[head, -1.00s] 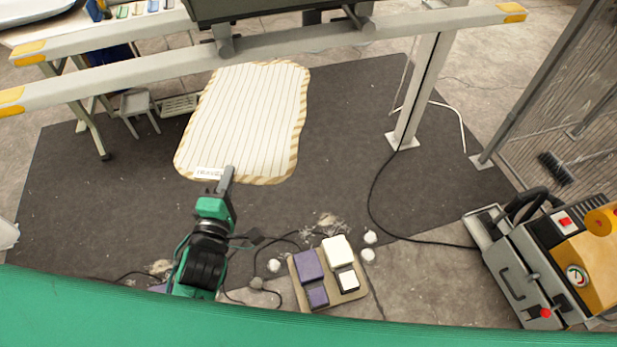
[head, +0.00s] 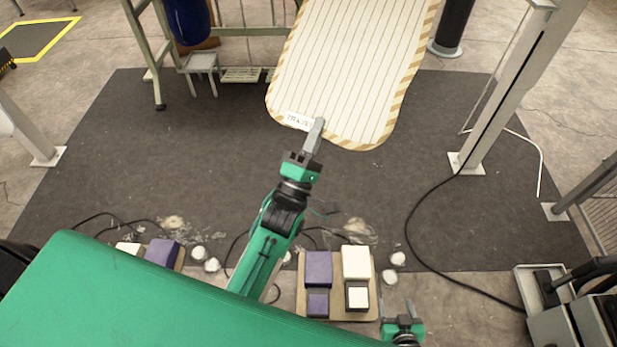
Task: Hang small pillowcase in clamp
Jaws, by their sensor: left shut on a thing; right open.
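The pillowcase (head: 350,65) is white with thin dark stripes and a tan-and-white striped border. It fills the upper middle of the head view, and its far end runs out of the top edge. My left gripper (head: 316,134) is shut on its near edge, beside a white label (head: 299,121). My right gripper (head: 398,308) is low in the head view, right of the pedals, open and empty, well apart from the pillowcase. I cannot make out the clamp in this view.
Pedal boards with purple and white pedals (head: 319,267) lie on the floor ahead. A grey post (head: 510,95) stands at the right and a machine (head: 560,300) at lower right. A table frame with a small stool (head: 200,62) is at upper left. The dark mat (head: 120,160) is mostly clear.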

